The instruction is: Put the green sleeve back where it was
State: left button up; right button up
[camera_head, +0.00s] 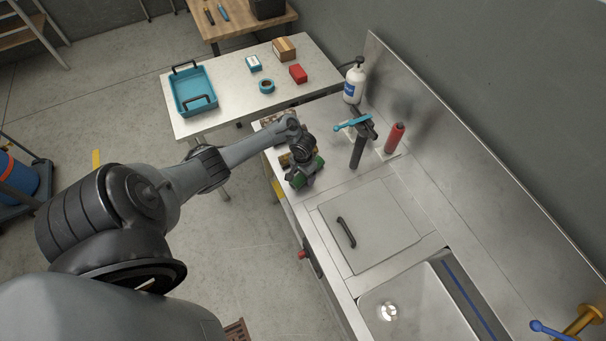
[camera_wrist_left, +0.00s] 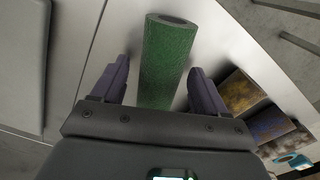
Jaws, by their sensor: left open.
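The green sleeve (camera_wrist_left: 165,55) is a hollow, textured tube. In the wrist view it runs between the two purple fingers of my left gripper (camera_wrist_left: 158,72), with visible gaps on both sides. The gripper is open and not closed on it. In the head view the sleeve (camera_head: 302,176) shows partly beneath my left gripper (camera_head: 300,168), near the counter's front edge; the wrist hides part of it. A red sleeve (camera_head: 394,138) stands upright at the back of the counter. My right gripper is not in view.
A dark tap (camera_head: 357,150) with a blue lever (camera_head: 352,122) stands right of my gripper. Patterned blocks (camera_wrist_left: 238,91) lie beside the fingers. A white pump bottle (camera_head: 354,82) stands behind. The lidded panel (camera_head: 372,225) and the sink (camera_head: 415,305) lie nearer.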

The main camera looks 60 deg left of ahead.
pick_arm(q)
notch_tip(320, 180, up, 11)
jog(key=p, duration=0.5)
jog(key=d+m+t+y, duration=0.1)
jog(key=d+m+t, duration=0.3)
jog(key=d, duration=1.3)
jog(key=s+d+r+m+h, duration=0.1)
jog(key=s+d+r+m, duration=0.1)
jog(key=s+d+r, duration=0.8)
jog(key=s+r, duration=0.3)
jog(key=r, duration=0.1)
jog(key=shift+s+d+r, duration=0.2)
jog(key=shift+d+r, duration=0.1)
notch_tip(320, 180, up, 5)
jog(key=p, duration=0.5)
